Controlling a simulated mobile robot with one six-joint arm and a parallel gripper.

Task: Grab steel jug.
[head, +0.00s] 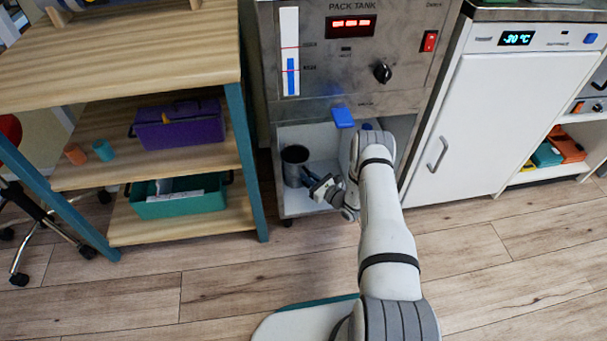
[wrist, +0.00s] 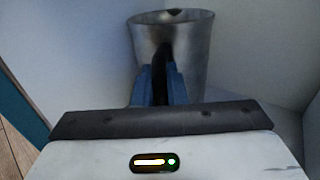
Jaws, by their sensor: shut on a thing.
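The steel jug (head: 294,162) stands upright in the open bay under the pack tank, near the bay's left wall. In the wrist view the jug (wrist: 190,42) is straight ahead, its open rim at the top and its dark handle (wrist: 161,72) toward me. My gripper (head: 312,181) reaches into the bay from the right of the jug in the head view. Its blue fingers also show in the wrist view (wrist: 160,86), closed on the handle from both sides. The lower part of the jug is hidden behind my gripper in the wrist view.
The pack tank (head: 400,100) is directly above the bay, with a blue lever (head: 342,117) over the opening. Bay walls stand close around the jug. A wooden shelf unit (head: 190,160) is at left, a white fridge (head: 490,110) at right. The floor in front is clear.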

